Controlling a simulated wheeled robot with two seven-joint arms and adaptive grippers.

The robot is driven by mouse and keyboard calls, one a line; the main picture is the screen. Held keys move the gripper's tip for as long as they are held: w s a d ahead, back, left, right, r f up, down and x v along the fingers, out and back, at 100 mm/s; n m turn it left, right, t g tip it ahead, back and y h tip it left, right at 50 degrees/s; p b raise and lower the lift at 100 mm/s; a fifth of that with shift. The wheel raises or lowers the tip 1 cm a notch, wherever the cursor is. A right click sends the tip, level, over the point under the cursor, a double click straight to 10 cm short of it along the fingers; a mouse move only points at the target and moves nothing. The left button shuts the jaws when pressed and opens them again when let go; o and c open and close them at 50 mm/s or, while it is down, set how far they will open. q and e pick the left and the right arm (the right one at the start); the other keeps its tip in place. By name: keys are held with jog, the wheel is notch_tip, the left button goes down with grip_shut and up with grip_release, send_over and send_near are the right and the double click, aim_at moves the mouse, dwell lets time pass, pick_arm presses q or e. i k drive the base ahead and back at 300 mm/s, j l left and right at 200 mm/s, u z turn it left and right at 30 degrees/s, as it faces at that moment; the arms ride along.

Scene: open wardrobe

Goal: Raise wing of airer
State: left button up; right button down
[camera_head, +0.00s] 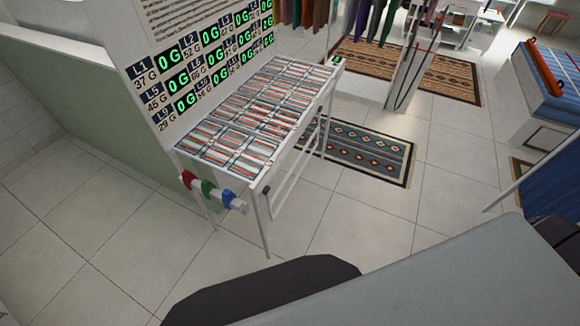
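The airer (264,163) stands left of centre in the head view. It has a white frame on thin legs and a flat top of several sections with grey, white and red lines. A white side frame (293,178) slants down beneath its right side; it looks like a lowered wing, but its hinge is unclear. Red (187,179), green (208,187) and blue (229,197) pieces sit on a white bar at the near end. Neither of my grippers is in view. A large grey and black form, which looks like my own body, fills the bottom right.
A board (190,70) with L-numbered labels and green 0G readings rises behind the airer. A patterned rug (365,155) lies to its right. Clothes hang at the back. A blue-topped block (545,85) stands far right. Tiled floor around the near end is clear.

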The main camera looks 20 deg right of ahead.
aim_at(269, 203)
jog(key=l+u, duration=0.35)
jog(key=l, duration=0.25)
jog(key=l+u, duration=0.4)
jog(key=l, duration=0.2)
jog(key=i+l+u, duration=0.1)
jog(key=l+u, duration=0.25)
jog(key=l, duration=0.35)
jog(key=l+u, duration=0.35)
jog(key=l, duration=0.4)
jog(key=k+l+u, duration=0.1)
jog(key=l+u, duration=0.3)
jog(key=l, duration=0.3)
jog(key=l+u, duration=0.25)
jog(key=l, duration=0.2)
jog(key=l+u, duration=0.2)
jog(key=l, duration=0.25)
jog(key=k+l+u, duration=0.25)
jog(key=l, duration=0.2)
jog(key=j+u, duration=0.1)
